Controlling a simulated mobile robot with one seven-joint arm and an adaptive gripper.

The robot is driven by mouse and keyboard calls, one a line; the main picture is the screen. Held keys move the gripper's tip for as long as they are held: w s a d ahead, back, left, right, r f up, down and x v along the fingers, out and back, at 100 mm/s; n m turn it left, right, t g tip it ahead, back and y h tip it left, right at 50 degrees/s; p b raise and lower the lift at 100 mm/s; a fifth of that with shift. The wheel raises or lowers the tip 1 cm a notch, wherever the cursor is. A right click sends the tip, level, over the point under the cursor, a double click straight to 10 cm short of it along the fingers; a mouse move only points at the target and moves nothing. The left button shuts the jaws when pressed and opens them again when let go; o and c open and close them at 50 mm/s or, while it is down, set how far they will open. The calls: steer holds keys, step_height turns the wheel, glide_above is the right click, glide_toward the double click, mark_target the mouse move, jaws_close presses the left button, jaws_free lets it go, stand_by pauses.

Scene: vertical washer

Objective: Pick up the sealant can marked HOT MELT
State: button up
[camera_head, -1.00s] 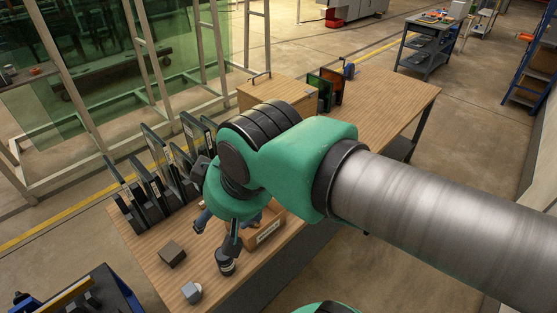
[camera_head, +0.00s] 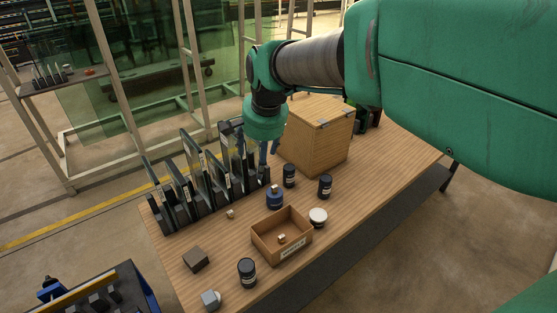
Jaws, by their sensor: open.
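Several dark cans stand upright on the wooden table. One can (camera_head: 247,273) is near the front edge. Two more, a left one (camera_head: 289,176) and a right one (camera_head: 325,186), stand in front of the wooden cabinet. Their labels are too small to read, so I cannot tell which is marked HOT MELT. My gripper (camera_head: 268,156) hangs below the green wrist, between the rack of panels and the cabinet, behind the cans. It is open, with no can seen in it; its fingers are small and partly hidden against the dark panels.
An open wooden box (camera_head: 265,245) with a small item inside stands mid-table. A blue container (camera_head: 275,198) and a white-lidded jar (camera_head: 318,217) are beside it. The panel rack (camera_head: 190,200) lines the left edge; the cabinet (camera_head: 310,140) stands at the back. A dark block (camera_head: 196,260) lies front left.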

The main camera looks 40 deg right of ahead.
steer(key=w+d+f+m, duration=0.5)
steer(key=w+d, duration=0.1)
steer(key=d, duration=0.4)
steer(key=m+g+y+b, duration=0.1)
steer(key=m+g, duration=0.2)
steer(key=m, duration=1.2)
glide_above(326, 178)
steer(key=f, duration=1.7)
steer(key=s+f, duration=0.1)
steer(key=f, duration=0.8)
steer(key=shift+d, duration=0.35)
steer(key=shift+a+f, duration=0.1)
steer(key=shift+f, duration=0.05)
steer(key=shift+w+a+f+b, duration=0.1)
steer(key=shift+w+f+b, duration=0.15)
steer(key=shift+f, duration=1.1)
steer(key=shift+w+a+f+b, duration=0.1)
steer(key=shift+f+b, duration=0.2)
steer(key=shift+f, duration=1.1)
steer(key=shift+w+f+b, duration=0.2)
steer(key=shift+f+b, duration=0.1)
steer(key=shift+f, duration=1.05)
steer(key=shift+f, duration=0.1)
steer(key=shift+w+a+f+b, duration=0.15)
steer(key=shift+f+b, duration=0.2)
steer(key=shift+f, duration=0.9)
steer(key=shift+w+f+b, duration=0.1)
steer(key=shift+f+b, duration=0.25)
steer(key=shift+f, duration=0.9)
